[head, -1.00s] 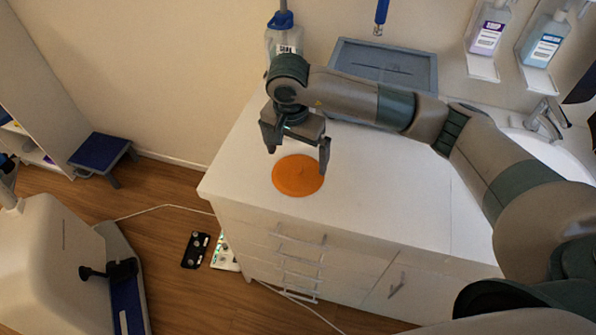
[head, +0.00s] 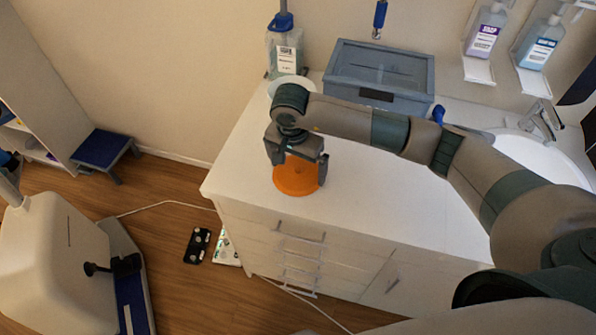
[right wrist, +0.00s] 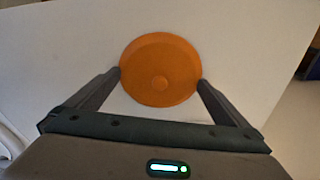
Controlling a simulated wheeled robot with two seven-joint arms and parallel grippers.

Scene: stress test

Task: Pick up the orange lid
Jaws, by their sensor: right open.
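My right gripper (head: 296,172) is directly over the lid, pointing down, open and empty. In the right wrist view its two fingers (right wrist: 160,80) stand at either side of the lid, close to its edge; I cannot tell whether they touch it. My left gripper is not in view.
A grey-blue box (head: 380,75) stands at the back of the counter, with a bottle (head: 285,50) to its left. A sink (head: 540,155) is at the right. The counter's front edge is close to the lid. Drawers (head: 300,250) are below.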

